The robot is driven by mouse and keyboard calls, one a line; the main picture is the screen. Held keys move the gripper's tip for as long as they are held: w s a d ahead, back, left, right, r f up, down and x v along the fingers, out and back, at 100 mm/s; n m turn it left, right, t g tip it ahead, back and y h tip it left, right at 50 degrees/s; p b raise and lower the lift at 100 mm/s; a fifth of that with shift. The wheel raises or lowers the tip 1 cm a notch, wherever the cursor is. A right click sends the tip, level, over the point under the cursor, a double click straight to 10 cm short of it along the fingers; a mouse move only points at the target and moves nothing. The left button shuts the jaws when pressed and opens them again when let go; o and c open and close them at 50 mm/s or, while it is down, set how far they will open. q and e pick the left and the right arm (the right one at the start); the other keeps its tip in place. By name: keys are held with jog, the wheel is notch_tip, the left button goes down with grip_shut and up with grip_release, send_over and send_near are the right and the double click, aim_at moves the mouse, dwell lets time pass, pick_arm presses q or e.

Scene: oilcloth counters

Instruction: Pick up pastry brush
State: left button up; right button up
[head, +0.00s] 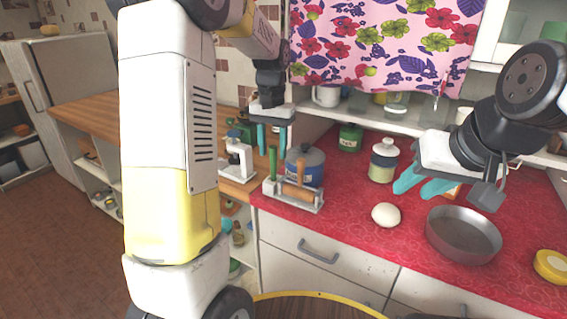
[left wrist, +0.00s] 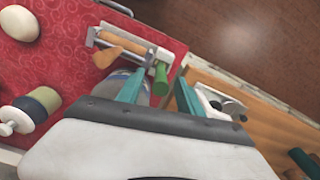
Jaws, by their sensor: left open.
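A green handle (head: 272,160), which looks like the pastry brush, stands upright at the left end of a small rack on the red counter. Its lower part is hidden in the rack. My left gripper (head: 272,138) is open and empty above it, fingers pointing down. In the left wrist view the green handle (left wrist: 160,78) shows between the two teal fingers of the left gripper (left wrist: 158,92), apart from both. My right gripper (head: 423,184) is at the right, above the counter, with its teal fingers apart and nothing between them.
The rack (head: 292,204) also holds a wooden rolling pin (head: 299,191). A blue pot (head: 305,165) stands close behind it. A white sewing machine (head: 238,158) is to its left.

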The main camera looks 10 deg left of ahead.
aim_at(274, 180)
pick_arm(q)
jog(key=f, duration=0.6)
jog(key=shift+w, duration=0.2)
jog(key=shift+r, duration=0.1)
grip_shut()
